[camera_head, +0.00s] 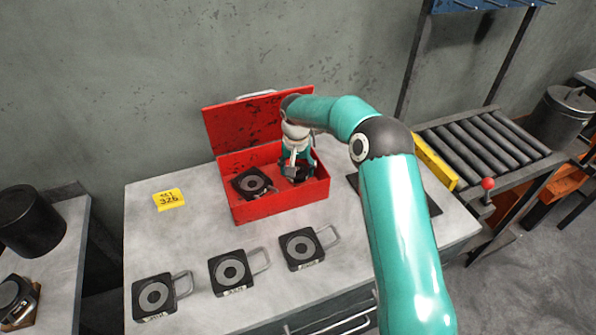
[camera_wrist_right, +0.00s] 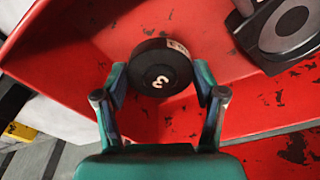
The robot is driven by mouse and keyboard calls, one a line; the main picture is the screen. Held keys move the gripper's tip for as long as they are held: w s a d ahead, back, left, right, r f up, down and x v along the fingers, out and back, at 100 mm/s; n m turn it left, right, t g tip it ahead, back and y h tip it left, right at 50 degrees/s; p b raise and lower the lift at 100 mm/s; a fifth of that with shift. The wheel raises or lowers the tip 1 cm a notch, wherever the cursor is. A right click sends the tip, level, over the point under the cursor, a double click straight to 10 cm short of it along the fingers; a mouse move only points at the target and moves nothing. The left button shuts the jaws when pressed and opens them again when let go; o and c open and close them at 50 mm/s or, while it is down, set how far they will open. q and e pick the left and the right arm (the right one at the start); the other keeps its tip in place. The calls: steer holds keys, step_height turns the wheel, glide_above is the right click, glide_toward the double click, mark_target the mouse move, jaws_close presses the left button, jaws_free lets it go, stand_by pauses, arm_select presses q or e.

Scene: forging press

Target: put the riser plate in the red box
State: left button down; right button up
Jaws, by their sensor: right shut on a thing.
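The red box (camera_head: 285,206) stands open on the grey bench, its lid leaning up behind. My right gripper (camera_head: 297,170) reaches down into its right half. In the right wrist view my right gripper (camera_wrist_right: 160,88) is shut on a round black piece (camera_wrist_right: 158,78) marked 3, held inside the box walls. I cannot tell whether it touches the box floor, nor by its look whether it is the riser plate. A black square block with a grey ring (camera_head: 252,182) lies in the box's left half; it also shows in the wrist view (camera_wrist_right: 285,30). My left gripper is not in view.
Three similar black blocks with handles (camera_head: 153,297), (camera_head: 231,271), (camera_head: 301,248) lie along the bench front. A yellow label (camera_head: 168,199) lies left of the box. A roller conveyor (camera_head: 480,145) stands at right. A black pot (camera_head: 30,221) stands on another bench at left.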

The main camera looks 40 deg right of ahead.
steer(key=shift+f, duration=0.85)
steer(key=o, duration=1.3)
steer(key=shift+o, duration=0.2)
step_height(320, 180, up, 12)
steer(key=s+a+b, duration=0.1)
